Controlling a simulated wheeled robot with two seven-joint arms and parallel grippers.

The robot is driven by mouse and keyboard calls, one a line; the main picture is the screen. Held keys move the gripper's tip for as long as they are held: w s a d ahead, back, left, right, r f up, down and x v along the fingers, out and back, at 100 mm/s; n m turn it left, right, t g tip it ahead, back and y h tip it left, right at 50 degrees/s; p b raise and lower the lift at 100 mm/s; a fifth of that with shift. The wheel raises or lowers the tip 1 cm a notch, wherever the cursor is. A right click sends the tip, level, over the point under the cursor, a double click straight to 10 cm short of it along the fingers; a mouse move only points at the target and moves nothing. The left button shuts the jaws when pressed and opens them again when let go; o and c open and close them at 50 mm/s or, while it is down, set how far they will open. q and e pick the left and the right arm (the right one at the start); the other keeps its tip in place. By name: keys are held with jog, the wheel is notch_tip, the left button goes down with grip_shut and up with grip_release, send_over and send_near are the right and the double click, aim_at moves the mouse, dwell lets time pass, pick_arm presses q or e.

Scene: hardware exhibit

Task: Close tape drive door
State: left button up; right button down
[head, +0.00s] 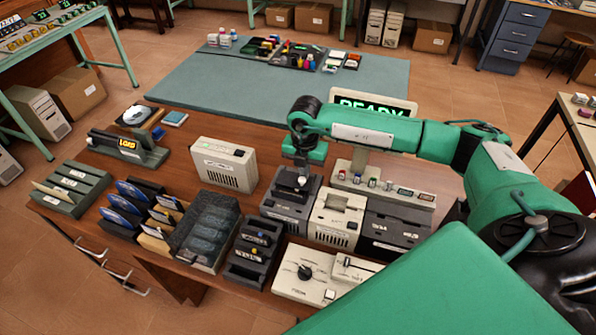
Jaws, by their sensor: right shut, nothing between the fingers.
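A row of drive units stands at the right front of the wooden table. My right gripper (301,184) points down, shut and empty, at the top rear of the dark grey unit. It hides part of that unit, and I cannot tell whether it touches. My left gripper is not in view.
A beige control box (318,272) with knobs lies in front of the drives. Cartridge racks (206,232) and a beige box (224,163) stand to the left. A lit READY sign (372,101) rises behind my right arm. The green mat (235,85) has free room.

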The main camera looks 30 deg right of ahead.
jog(key=shift+s+a, duration=0.6)
jog(key=shift+a, duration=0.15)
jog(key=shift+w+d, duration=0.2)
jog(key=shift+d, duration=0.05)
dwell(0.6)
jog(key=shift+r+p, duration=1.8)
jog(key=shift+r, duration=1.75)
